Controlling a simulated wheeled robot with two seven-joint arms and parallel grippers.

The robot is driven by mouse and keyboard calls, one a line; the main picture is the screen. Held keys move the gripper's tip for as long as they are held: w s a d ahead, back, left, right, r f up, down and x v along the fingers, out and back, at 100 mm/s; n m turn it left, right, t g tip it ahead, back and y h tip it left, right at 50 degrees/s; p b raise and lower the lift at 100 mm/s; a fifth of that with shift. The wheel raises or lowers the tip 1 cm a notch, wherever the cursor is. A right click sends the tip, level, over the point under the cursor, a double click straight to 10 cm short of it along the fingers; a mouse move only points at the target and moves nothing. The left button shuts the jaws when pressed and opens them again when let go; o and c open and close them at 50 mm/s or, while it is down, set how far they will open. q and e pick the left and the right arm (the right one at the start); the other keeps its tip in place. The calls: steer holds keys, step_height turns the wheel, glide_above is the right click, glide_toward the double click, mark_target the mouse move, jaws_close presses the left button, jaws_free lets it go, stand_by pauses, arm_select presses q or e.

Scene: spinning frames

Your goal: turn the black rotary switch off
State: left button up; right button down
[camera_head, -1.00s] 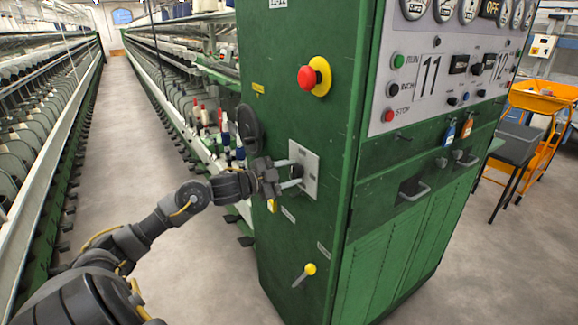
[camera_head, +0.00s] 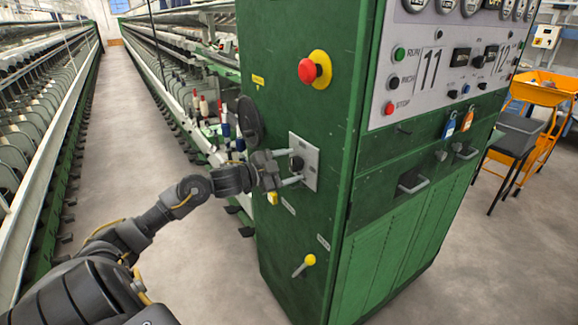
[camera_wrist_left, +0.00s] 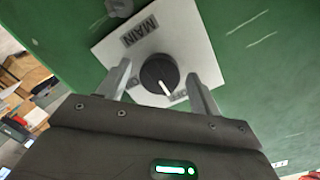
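The black rotary switch (camera_head: 296,163) is a round knob on a pale square plate (camera_head: 311,176) on the green cabinet's side. The plate there reads MAIN. My left gripper (camera_head: 290,167) is at the plate, open. In the wrist view its fingers (camera_wrist_left: 160,80) stand on either side of the knob, with gaps showing on both sides. My right gripper is not in view.
A red push button on a yellow base (camera_head: 314,69) sits above the plate. A yellow-knobbed lever (camera_head: 304,264) is below it. The aisle floor (camera_head: 115,150) is clear.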

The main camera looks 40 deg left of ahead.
arm_select(q)
steer(key=shift+s, duration=0.1)
steer(key=shift+s+a, duration=0.15)
steer(key=shift+s, duration=0.1)
steer(key=b+v, duration=0.3)
steer(key=v, duration=0.7)
stand_by(0.5)
